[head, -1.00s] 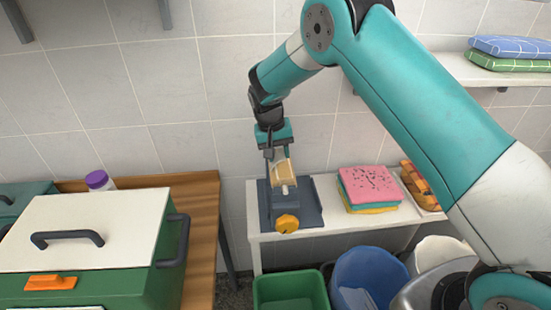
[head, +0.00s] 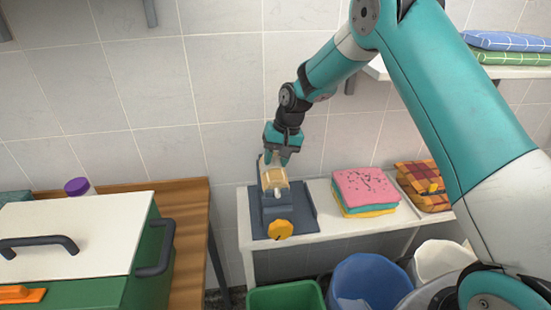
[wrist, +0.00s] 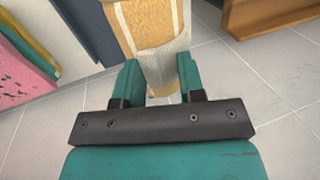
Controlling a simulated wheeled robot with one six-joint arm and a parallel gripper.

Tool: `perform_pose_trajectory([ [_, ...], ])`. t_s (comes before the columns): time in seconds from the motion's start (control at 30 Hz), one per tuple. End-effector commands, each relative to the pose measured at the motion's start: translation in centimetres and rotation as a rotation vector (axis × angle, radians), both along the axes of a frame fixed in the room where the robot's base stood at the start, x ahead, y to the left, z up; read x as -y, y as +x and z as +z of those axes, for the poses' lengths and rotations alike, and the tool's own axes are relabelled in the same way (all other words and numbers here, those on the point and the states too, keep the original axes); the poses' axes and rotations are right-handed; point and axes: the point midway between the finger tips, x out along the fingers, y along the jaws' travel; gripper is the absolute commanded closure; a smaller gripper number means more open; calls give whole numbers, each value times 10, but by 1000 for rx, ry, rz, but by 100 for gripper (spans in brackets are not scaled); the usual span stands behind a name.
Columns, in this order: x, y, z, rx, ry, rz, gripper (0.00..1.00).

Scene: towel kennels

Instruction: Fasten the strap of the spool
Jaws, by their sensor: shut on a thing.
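The spool (head: 274,179), cream with tan edges, sits on a dark blue-grey stand (head: 305,213) with an orange knob (head: 280,230). In the wrist view the spool (wrist: 150,22) shows at the top, with a pale grey strap (wrist: 167,68) running from it down between my fingers. My gripper (head: 284,162) is just above the back of the spool, pointing down. In the wrist view my gripper (wrist: 161,82) is shut on the strap. The strap's far end and any fastener cannot be made out.
Folded pink, teal and yellow towels (head: 365,191) lie right of the stand on the white table (head: 322,196). An orange checked bundle (head: 425,184) is farther right. Green (head: 285,298) and blue (head: 368,285) bins stand below. A green box with a white lid (head: 75,235) is left.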

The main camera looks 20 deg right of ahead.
Motion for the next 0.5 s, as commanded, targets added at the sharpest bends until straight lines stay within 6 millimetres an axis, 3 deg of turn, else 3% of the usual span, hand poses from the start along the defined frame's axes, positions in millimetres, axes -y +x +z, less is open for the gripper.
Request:
perform_pose_trajectory([
  [0.23, 2, -2, -3, -9, -5, -5, 88],
  [0.27, 2, -2, -3, -10, -5, -5, 59],
  [0.33, 2, -2, -3, -10, -5, -4, 43],
  [0.5, 1, -1, -2, -6, -4, -3, 41],
])
